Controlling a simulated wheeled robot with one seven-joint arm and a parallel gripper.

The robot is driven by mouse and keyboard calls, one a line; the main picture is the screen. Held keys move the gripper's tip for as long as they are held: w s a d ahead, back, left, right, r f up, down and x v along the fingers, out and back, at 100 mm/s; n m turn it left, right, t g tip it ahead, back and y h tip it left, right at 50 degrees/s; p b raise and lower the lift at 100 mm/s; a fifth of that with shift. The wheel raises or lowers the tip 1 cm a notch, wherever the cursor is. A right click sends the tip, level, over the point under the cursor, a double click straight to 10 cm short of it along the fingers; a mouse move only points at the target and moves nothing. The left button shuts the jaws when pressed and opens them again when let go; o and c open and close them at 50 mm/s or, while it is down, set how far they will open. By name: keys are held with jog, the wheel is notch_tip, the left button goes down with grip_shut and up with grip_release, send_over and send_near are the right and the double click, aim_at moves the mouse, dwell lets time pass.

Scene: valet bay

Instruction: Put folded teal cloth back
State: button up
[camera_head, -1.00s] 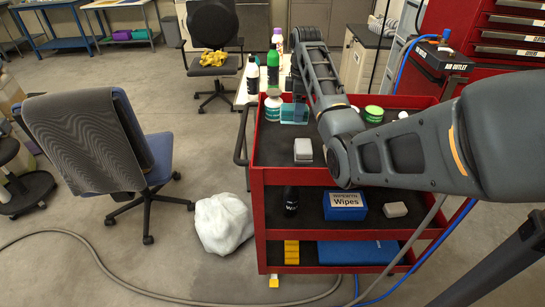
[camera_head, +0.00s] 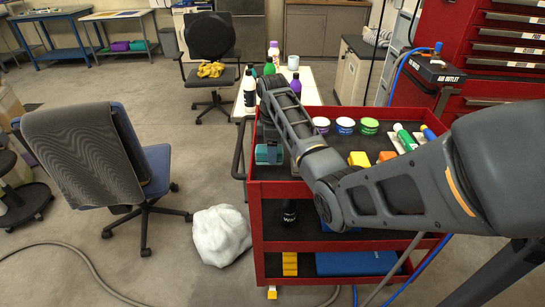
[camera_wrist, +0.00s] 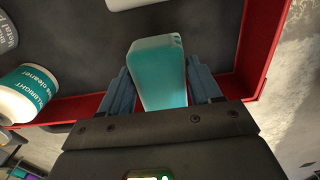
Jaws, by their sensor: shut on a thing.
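The folded teal cloth (camera_head: 268,154) is a small block-like bundle at the left side of the red cart's top tray. In the wrist view the cloth (camera_wrist: 160,75) stands between the two fingers of my gripper (camera_wrist: 160,84), which is shut on it. In the head view my arm's links hide most of the gripper (camera_head: 270,146). Whether the cloth touches the tray or hangs just above it I cannot tell.
The red cart (camera_head: 252,215) has a raised rim. A cleaner bottle (camera_wrist: 32,92) lies left of my gripper in the wrist view. Tins (camera_head: 345,126), an orange block (camera_head: 359,159) and a green-capped tube (camera_head: 405,137) occupy the tray's right. A white bag (camera_head: 221,236) sits on the floor.

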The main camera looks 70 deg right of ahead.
jog(key=shift+f, duration=1.9)
jog(key=o, duration=0.9)
jog(key=shift+o, duration=0.2)
notch_tip(320, 180, up, 11)
jog(key=shift+f, duration=0.1)
jog(key=shift+r+p, duration=0.7)
jog(key=shift+p, duration=0.1)
